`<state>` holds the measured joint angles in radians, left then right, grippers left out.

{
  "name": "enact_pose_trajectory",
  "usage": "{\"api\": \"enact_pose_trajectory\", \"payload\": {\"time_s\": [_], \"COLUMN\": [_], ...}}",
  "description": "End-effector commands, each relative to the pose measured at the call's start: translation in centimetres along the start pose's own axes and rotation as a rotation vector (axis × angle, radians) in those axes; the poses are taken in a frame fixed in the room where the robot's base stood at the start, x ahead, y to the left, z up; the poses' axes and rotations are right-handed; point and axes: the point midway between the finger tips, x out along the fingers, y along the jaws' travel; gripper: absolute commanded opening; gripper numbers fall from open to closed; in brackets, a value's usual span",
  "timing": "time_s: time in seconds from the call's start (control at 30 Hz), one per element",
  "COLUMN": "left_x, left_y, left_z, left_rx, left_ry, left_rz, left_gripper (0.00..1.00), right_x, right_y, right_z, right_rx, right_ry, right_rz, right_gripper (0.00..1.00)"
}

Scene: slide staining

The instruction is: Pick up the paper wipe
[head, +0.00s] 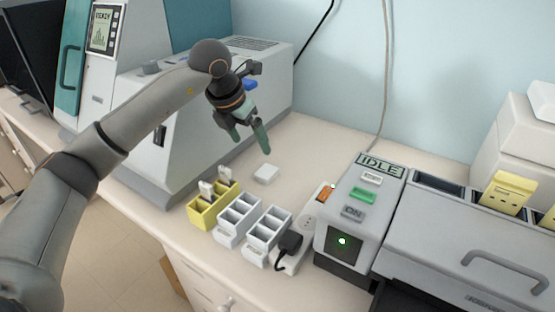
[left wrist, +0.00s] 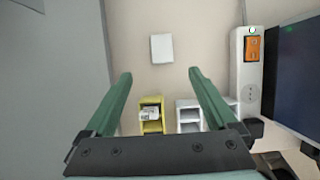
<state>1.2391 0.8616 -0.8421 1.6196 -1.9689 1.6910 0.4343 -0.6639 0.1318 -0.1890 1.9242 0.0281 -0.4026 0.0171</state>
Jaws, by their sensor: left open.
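The paper wipe (head: 266,174) is a small white pad lying flat on the bench, behind the small racks. It also shows in the left wrist view (left wrist: 161,48), at the upper middle, beyond and between the fingertips. My left gripper (head: 250,144) has green fingers and hangs above the bench, up and to the left of the wipe in the head view. In the left wrist view its fingers (left wrist: 160,73) are spread wide with nothing between them. My right gripper is in neither view.
A yellow rack (head: 205,216) with slides and two grey-white racks (head: 234,236) stand in front of the wipe. A power strip (head: 290,263) with an orange switch and a grey machine marked IDLE (head: 366,190) stand right. A large instrument (head: 190,130) stands close left.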

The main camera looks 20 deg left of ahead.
Motion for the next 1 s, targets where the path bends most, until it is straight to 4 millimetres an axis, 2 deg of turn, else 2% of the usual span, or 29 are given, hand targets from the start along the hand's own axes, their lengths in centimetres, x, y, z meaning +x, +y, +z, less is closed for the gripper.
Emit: {"api": "enact_pose_trajectory", "payload": {"time_s": [0.13,0.4,0.67,0.9,1.0], "left_x": [1.2,6.0,8.1,11.6,12.4], "left_y": [0.0,-0.1,-0.2,-0.5,-0.5], "left_z": [-0.1,-0.1,-0.1,-0.1,-0.1], "left_rx": [-0.001,0.0,0.001,-0.001,0.0], "left_ry": [0.004,0.003,0.003,0.003,0.001], "left_rz": [-0.001,-0.002,-0.002,-0.002,-0.002], "left_gripper": [0.91,0.91,0.91,0.91,0.91], "right_x": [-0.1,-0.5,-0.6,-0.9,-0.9], "right_y": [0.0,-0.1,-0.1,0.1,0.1], "right_z": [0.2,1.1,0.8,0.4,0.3], "right_rx": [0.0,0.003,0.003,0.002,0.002], "right_ry": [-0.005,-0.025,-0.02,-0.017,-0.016], "right_rz": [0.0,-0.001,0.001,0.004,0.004], "right_gripper": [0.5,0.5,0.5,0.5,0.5]}}
